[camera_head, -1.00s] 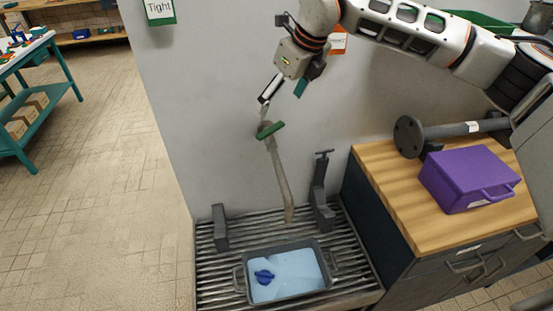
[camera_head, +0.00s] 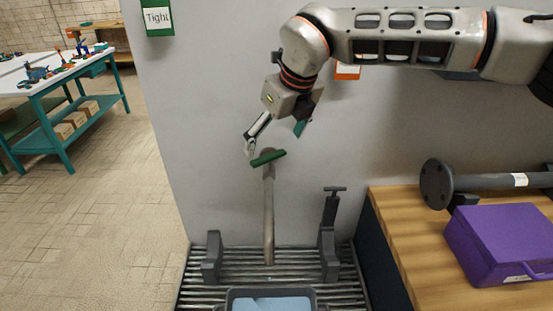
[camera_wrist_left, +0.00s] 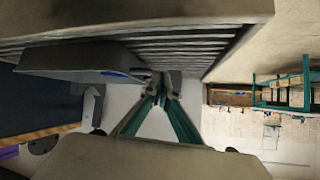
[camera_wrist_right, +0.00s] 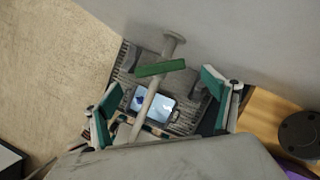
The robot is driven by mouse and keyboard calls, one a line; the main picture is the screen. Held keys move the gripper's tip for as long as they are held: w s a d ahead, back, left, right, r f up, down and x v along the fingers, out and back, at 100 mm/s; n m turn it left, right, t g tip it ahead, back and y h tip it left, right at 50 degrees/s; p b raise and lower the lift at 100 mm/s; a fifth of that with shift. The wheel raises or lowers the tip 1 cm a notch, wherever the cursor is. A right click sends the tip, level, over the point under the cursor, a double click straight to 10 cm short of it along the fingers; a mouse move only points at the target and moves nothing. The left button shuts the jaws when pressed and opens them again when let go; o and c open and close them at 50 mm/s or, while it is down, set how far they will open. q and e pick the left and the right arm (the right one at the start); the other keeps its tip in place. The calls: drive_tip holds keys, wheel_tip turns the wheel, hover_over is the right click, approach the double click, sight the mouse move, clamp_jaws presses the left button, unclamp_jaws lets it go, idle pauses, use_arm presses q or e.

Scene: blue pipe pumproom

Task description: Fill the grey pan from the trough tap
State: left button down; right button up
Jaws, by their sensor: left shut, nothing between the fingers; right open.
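The tap has a green bar handle (camera_head: 268,157) on the wall and a long grey pipe (camera_head: 269,215). The handle also shows in the right wrist view (camera_wrist_right: 160,68). The grey pan (camera_head: 230,300) sits on the slatted trough (camera_head: 335,290), cut off by the lower edge. Light blue water fills much of it, and a small blue object (camera_wrist_right: 140,101) shows in it. My right gripper (camera_head: 276,139) is open and empty, close above the handle; its fingers also show in the right wrist view (camera_wrist_right: 162,88). My left gripper (camera_wrist_left: 162,86) is shut and empty near a grey body (camera_wrist_left: 75,58), probably the pan.
Two dark grey upright brackets (camera_head: 212,258) (camera_head: 328,250) stand on the trough. To the right, a wooden counter (camera_head: 400,240) holds a purple case (camera_head: 500,240) and a flanged pipe (camera_head: 480,184). A green-framed table (camera_head: 60,85) stands far left. The tiled floor between is clear.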

sight(269, 157)
drive_tip(key=x, duration=0.7)
drive_tip(key=shift+f, duration=0.25)
